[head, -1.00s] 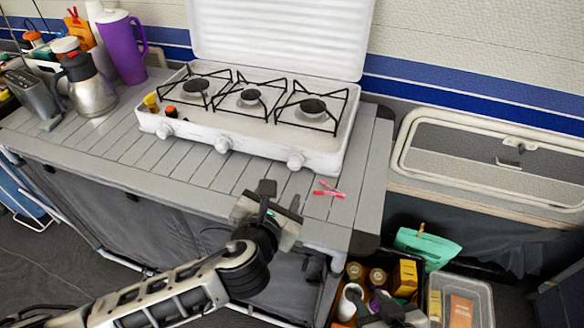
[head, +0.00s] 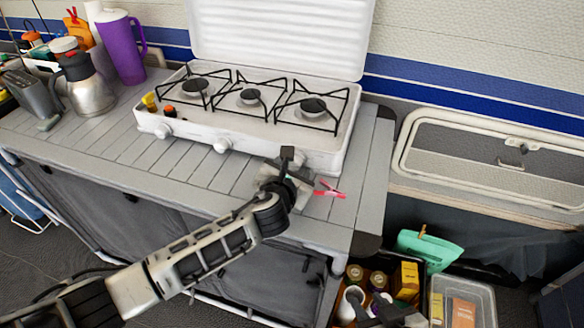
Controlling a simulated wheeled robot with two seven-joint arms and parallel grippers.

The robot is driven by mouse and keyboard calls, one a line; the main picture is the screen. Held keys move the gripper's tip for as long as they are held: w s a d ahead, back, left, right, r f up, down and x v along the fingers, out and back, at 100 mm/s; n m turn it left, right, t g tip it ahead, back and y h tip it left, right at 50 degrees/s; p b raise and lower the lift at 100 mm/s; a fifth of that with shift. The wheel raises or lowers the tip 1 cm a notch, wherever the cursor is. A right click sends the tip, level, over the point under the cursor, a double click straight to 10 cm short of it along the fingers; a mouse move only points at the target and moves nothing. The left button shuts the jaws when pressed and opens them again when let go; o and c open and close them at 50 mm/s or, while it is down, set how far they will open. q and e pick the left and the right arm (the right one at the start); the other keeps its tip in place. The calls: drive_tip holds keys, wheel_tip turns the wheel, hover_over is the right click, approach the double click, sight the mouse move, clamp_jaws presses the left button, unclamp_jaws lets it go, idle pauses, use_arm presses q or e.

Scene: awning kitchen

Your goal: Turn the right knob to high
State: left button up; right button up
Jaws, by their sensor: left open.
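The white three-burner stove (head: 250,135) stands on the slatted counter with its lid raised. Its left knob (head: 163,131) and middle knob (head: 222,145) show on the front face. The right knob is mostly hidden behind my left gripper (head: 289,164), so its setting cannot be read. My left gripper is open at the right end of the stove front, right at the knob; I cannot tell if it touches. My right gripper (head: 388,314) shows only partly at the bottom edge, low over the crate, and its jaws are unclear.
A red clip (head: 328,190) lies on the counter (head: 362,190) just right of my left gripper. Small yellow and orange-capped items sit on the stove's left end. A purple pitcher (head: 123,48) and a steel jug (head: 88,88) stand at the left. Crates with bottles are at the lower right.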

use_arm(q)
drive_tip(key=c, duration=1)
drive_tip(key=shift+r+p, duration=0.1)
drive_tip(key=shift+p, duration=0.2)
drive_tip(key=shift+n+h+p, duration=0.3)
drive_tip(key=shift+n+p, duration=0.15)
drive_tip(key=shift+n, duration=0.05)
drive_tip(key=shift+a+n+g+h+p, duration=0.15)
drive_tip(key=shift+n+g+h+p, duration=0.3)
drive_tip(key=shift+n+p, duration=0.35)
drive_tip(key=shift+n+h, duration=0.85)
drive_tip(key=shift+n, duration=0.35)
drive_tip(key=shift+f+n+h, duration=0.2)
drive_tip(key=shift+n+h, duration=0.3)
drive_tip(key=shift+n, duration=0.3)
drive_tip(key=shift+a+b, duration=0.1)
drive_tip(key=shift+b, duration=0.2)
drive_tip(key=shift+w, duration=0.1)
